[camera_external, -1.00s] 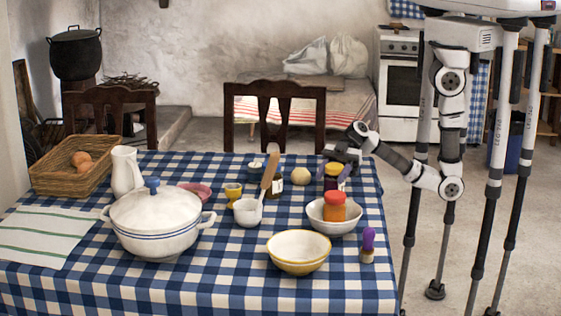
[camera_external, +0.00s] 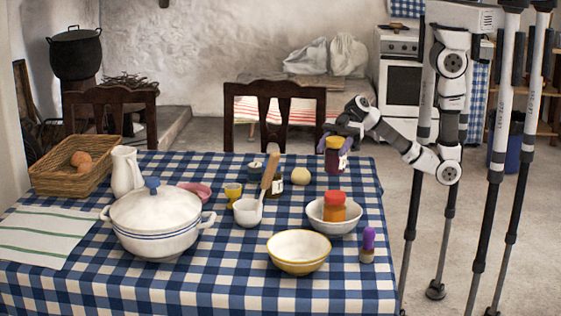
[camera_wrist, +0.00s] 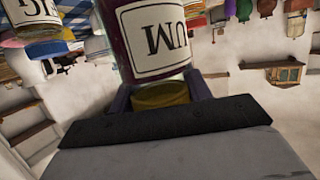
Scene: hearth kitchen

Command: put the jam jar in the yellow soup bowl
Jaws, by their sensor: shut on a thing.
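The jam jar (camera_external: 334,158) is dark purple with a pale label and a yellowish lid. My gripper (camera_external: 337,140) is shut on it near the lid and holds it upright above the far right part of the table. In the wrist view the jar (camera_wrist: 150,35) appears upside down, its lid between my fingers and part of its label reading "UM". The yellow soup bowl (camera_external: 298,261), cream inside and yellow outside, stands empty at the table's front, below and left of the held jar.
A white bowl (camera_external: 318,225) holding an orange jar with a red lid (camera_external: 334,206) stands between the held jar and the yellow bowl. A purple-topped item (camera_external: 367,245) is at right. A white pot with a wooden-handled utensil (camera_external: 247,211) and a lidded tureen (camera_external: 155,220) stand left.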

